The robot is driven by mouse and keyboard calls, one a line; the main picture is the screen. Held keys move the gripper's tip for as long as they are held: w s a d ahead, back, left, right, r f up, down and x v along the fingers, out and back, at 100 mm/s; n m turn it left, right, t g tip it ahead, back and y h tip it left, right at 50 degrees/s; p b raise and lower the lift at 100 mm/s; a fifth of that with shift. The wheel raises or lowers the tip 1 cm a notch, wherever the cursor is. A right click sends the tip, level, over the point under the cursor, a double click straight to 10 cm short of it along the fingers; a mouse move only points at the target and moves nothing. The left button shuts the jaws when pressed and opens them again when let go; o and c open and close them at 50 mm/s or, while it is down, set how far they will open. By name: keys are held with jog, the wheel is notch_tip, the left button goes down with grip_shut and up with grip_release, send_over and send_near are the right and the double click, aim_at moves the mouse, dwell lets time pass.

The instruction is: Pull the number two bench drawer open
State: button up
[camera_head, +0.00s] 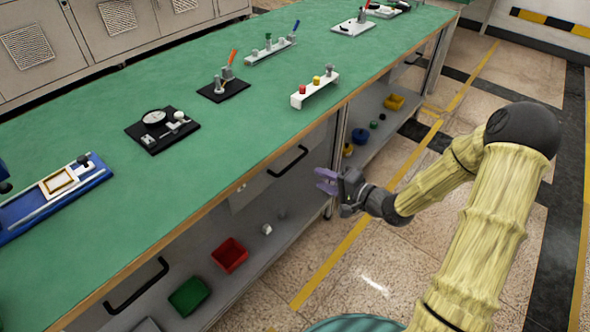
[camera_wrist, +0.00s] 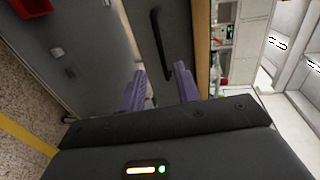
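The green-topped bench (camera_head: 215,140) has drawer fronts with black bar handles along its near side. One handle (camera_head: 287,161) is close to my gripper, on a grey drawer front (camera_head: 250,192); another handle (camera_head: 137,285) is at lower left. I see no number on either drawer. Both drawers look shut. My gripper (camera_head: 324,180), with purple fingers, is just right of the nearer handle and apart from it. In the wrist view my gripper (camera_wrist: 160,84) is open and empty, and a black handle (camera_wrist: 158,40) stands ahead, roughly between the fingertips.
The lower shelf holds a red bin (camera_head: 230,255), a green bin (camera_head: 189,297) and small grey parts. A bench leg (camera_head: 339,140) stands behind my gripper. Fixtures and tools sit on the bench top. The tiled floor to the right of the bench is clear.

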aim_at(292, 166)
jog(key=b+x, duration=0.2)
jog(key=x, duration=0.8)
jog(key=shift+w+a, duration=0.3)
jog(key=shift+c, duration=0.4)
grip_shut()
